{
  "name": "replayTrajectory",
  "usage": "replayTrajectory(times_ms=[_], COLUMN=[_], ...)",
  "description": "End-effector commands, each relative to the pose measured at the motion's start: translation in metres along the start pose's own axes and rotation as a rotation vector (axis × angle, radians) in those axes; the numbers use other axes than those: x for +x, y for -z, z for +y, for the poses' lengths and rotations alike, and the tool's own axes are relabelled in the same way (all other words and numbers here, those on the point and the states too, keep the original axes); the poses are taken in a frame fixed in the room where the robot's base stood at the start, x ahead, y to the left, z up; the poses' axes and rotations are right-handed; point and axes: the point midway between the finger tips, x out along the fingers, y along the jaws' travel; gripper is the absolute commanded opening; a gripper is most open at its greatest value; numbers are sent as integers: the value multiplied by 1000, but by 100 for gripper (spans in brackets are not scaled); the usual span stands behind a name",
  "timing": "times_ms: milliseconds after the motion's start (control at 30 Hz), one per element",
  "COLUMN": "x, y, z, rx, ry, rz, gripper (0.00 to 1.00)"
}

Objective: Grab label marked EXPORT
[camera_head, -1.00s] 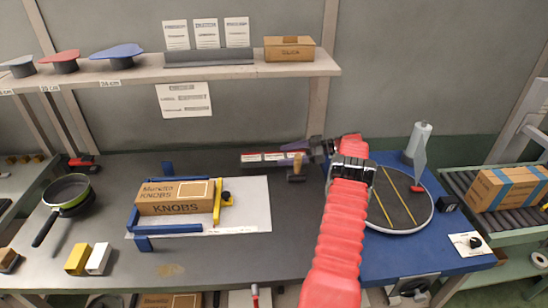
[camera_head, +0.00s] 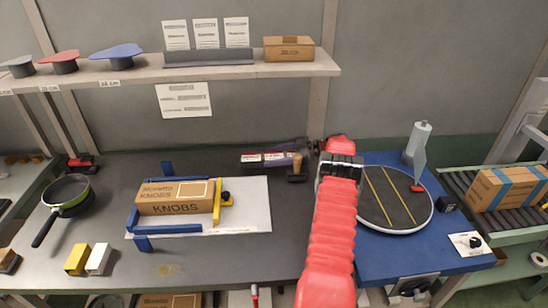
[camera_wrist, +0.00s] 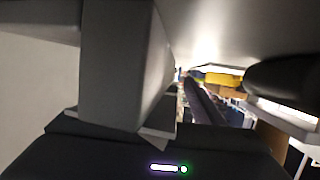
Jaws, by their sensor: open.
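A dark holder (camera_head: 244,163) on the back of the table carries small white and red labels (camera_head: 275,157). Their print is too small to read, so I cannot tell which is marked EXPORT. My gripper (camera_head: 312,148) is just right of the holder, at the end of my red arm and largely hidden by it. It is open, and I see nothing held. In the wrist view, large grey surfaces fill most of the picture, and no label can be made out.
A shelf (camera_head: 130,73) with upright cards (camera_head: 206,34) and a small box (camera_head: 289,48) is above the back. A KNOBS box (camera_head: 175,208) lies front left of the holder. A round turntable (camera_head: 428,215) stands right of my arm.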

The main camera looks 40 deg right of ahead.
Motion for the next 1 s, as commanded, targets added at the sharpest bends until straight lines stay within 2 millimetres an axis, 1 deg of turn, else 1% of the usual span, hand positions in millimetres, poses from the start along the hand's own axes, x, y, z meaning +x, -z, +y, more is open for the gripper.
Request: replayTrajectory(times_ms=[367, 1000], x=[0, -1], y=[0, 0], z=[0, 0], rx=[0, 0], ry=[0, 0], rz=[0, 0], gripper=[63, 19])
